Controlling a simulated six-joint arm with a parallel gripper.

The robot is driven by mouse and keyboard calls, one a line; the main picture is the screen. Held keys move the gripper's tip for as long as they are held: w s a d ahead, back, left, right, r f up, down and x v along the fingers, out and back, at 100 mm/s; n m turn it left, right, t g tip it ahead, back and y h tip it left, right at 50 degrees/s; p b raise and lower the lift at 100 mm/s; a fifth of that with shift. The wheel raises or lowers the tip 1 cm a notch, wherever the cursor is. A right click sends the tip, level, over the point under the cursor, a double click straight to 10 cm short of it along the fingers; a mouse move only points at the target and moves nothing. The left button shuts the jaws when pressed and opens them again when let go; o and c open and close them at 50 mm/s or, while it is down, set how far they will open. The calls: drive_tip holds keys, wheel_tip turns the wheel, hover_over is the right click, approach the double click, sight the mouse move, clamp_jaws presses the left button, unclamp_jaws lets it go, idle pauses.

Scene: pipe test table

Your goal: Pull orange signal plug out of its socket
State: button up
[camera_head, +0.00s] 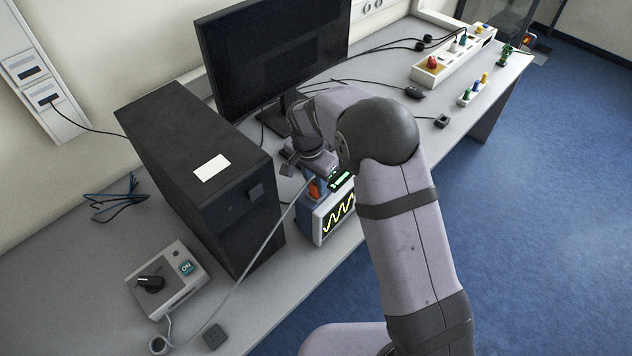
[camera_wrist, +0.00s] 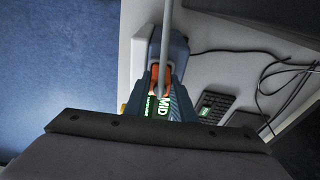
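The orange plug (camera_head: 314,188) stands at the top of a small blue-and-white instrument (camera_head: 318,226) with a yellow wave on its screen. A grey cable (camera_head: 277,229) runs up to the plug. My gripper (camera_head: 308,168) is right above the plug and partly covers it. In the wrist view the orange plug (camera_wrist: 154,73) lies straight ahead, with the grey cable (camera_wrist: 167,45) crossing in front of it. Green lit letters, partly reading "MID", show just below.
A black computer case (camera_head: 230,195) stands close to the left of the instrument, with a monitor (camera_head: 275,60) behind. A control box (camera_head: 168,280) with a black knob and "ON" button is at front left. A mouse (camera_head: 414,92) and socket strip (camera_head: 455,58) lie to the right.

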drive_tip(key=o, duration=0.3)
clamp_jaws()
drive_tip(key=shift+r, duration=0.2)
drive_tip(key=shift+r+p, duration=1.4)
drive_tip(key=shift+r, duration=0.45)
